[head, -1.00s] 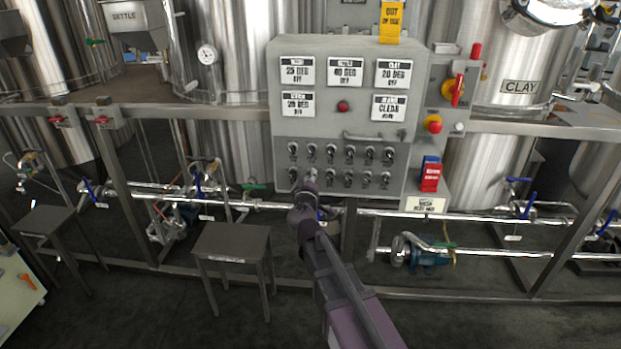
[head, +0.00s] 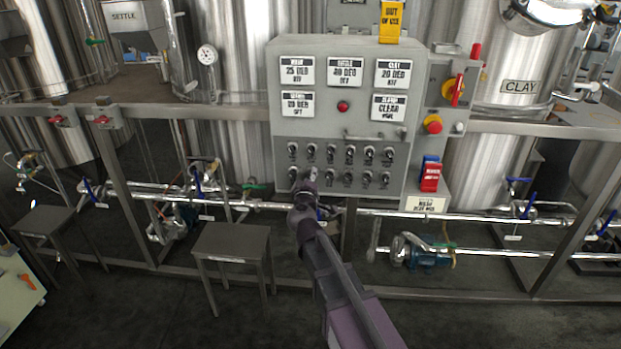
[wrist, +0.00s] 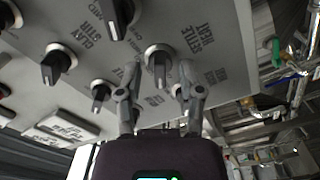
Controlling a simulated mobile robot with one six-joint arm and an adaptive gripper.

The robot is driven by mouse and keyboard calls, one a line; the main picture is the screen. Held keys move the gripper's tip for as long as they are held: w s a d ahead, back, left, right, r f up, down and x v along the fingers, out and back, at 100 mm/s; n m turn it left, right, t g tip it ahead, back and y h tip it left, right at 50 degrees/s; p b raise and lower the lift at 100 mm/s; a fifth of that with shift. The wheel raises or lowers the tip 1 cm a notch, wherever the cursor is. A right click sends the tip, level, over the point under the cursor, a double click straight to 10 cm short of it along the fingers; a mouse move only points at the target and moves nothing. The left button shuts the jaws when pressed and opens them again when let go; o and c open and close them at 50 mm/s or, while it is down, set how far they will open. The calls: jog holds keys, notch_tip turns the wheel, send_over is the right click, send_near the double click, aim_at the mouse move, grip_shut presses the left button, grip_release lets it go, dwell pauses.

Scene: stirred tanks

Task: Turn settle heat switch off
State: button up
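The settle heat switch (wrist: 158,62) is a black knob on a pale round collar in the wrist view, beside upside-down lettering reading SETTLE HEAT. My gripper (wrist: 158,88) is open, with one fingertip on each side of this knob. I cannot tell whether the fingers touch it. In the head view, my gripper (head: 308,186) is at the lower left of the grey control panel (head: 282,140), in front of the lower switch row, and hides part of it.
Other black knobs (wrist: 56,64) stand close around the gripper. The panel carries several white displays (head: 345,72), a red lamp (head: 343,107) and a handle (head: 375,136). Pipes and a rail (head: 230,109) run behind; a small table (head: 232,240) stands left.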

jog(key=s, duration=1.2)
jog(key=shift+a, duration=0.2)
jog(key=d+f+m+g+h, duration=0.3)
jog(key=d+f+m+g, duration=0.1)
jog(key=d, duration=0.5)
jog(key=d+f+m+g+h, duration=0.3)
jog(key=d+f+m, duration=0.15)
jog(key=d, duration=0.35)
jog(key=s+d+f+m+g+y, duration=0.3)
jog(key=s+d+f+g+y, duration=0.35)
jog(key=s+f+g, duration=0.55)
notch_tip(320, 180, up, 23)
jog(key=s+t+p, duration=0.1)
jog(key=p, duration=2)
jog(key=shift+r, duration=0.15)
